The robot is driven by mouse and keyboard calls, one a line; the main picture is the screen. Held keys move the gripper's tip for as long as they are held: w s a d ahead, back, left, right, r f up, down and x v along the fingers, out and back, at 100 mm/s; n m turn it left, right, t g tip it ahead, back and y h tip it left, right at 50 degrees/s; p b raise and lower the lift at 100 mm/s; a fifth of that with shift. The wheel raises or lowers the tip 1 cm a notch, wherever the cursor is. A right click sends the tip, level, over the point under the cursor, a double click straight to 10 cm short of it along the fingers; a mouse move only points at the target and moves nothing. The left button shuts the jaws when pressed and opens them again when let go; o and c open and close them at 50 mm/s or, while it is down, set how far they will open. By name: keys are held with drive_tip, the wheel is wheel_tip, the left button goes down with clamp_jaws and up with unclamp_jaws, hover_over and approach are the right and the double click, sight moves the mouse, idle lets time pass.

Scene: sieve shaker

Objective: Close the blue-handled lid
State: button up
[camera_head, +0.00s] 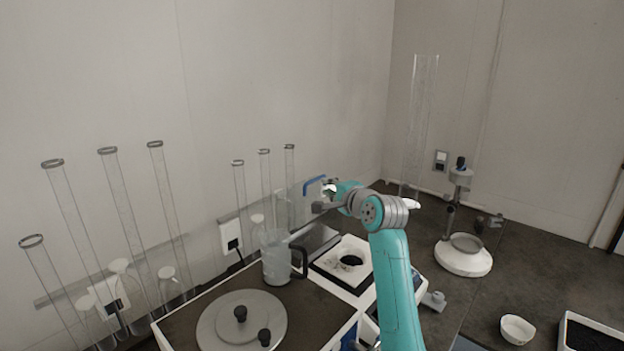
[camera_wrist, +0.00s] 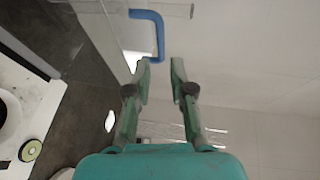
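The blue handle (camera_head: 313,182) stands up at the back of the white-framed device in the head view. In the wrist view the blue handle (camera_wrist: 159,35) is a bent bar at the top, joined to a clear lid panel (camera_wrist: 110,30) that stands raised. My gripper (camera_head: 326,194) is close beside the handle on its right in the head view. In the wrist view my gripper (camera_wrist: 160,68) is open and empty, with the handle's bend just beyond the gap between its fingertips. I cannot tell whether they touch.
Several tall glass tubes (camera_head: 175,220) line the wall. A white bowl (camera_head: 517,329) sits at right.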

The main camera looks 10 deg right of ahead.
sight(315, 181)
drive_tip(key=x, duration=0.9)
drive_tip(key=shift+w, duration=0.15)
clamp_jaws()
